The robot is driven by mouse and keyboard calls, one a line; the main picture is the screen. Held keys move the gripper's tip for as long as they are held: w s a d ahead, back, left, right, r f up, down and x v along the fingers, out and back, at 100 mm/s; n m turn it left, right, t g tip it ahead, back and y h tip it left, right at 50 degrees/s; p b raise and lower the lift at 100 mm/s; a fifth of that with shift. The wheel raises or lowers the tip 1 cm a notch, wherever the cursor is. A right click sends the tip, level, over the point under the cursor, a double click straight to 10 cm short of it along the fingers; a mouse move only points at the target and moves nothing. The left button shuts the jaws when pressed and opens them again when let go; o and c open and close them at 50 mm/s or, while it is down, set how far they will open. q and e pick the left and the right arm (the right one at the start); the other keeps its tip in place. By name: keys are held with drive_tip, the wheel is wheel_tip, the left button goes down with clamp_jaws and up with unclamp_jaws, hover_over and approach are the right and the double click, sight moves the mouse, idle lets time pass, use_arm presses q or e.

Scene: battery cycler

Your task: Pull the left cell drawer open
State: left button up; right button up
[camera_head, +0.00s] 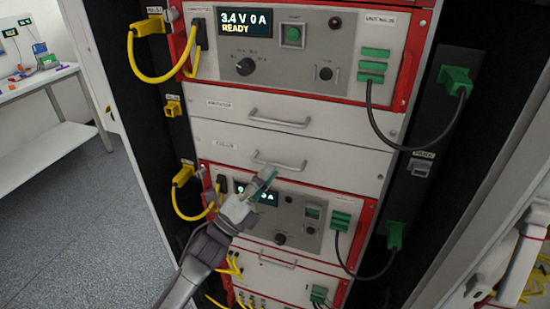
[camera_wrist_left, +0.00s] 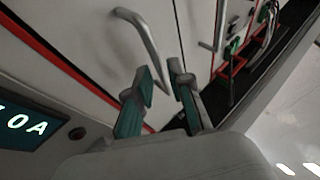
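Two plain light-grey drawer fronts sit between the two red-framed instrument units in the rack. The upper drawer (camera_head: 225,105) has a metal bar handle (camera_head: 279,119). The lower drawer (camera_head: 225,143) has a similar handle (camera_head: 280,162). Both look closed, and their small labels are too blurred to read. My left gripper (camera_head: 265,174) is just below the lower handle, in front of the lower unit's display. In the left wrist view its teal-padded fingers (camera_wrist_left: 161,76) are apart, with one end of a bar handle (camera_wrist_left: 146,42) at their tips. I cannot tell whether they touch it. My right gripper is not in view.
The upper unit's display (camera_head: 245,22) reads 3.4 V 0 A READY. Yellow cables (camera_head: 152,78) hang on the left and dark cables (camera_head: 400,145) loop at the right, near the drawers. A white table (camera_head: 40,85) stands at far left above open grey floor (camera_head: 75,230).

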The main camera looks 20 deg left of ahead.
use_arm(q)
drive_tip(key=shift+p+x, duration=0.35)
drive_tip(key=shift+x, duration=1.25)
clamp_jaws()
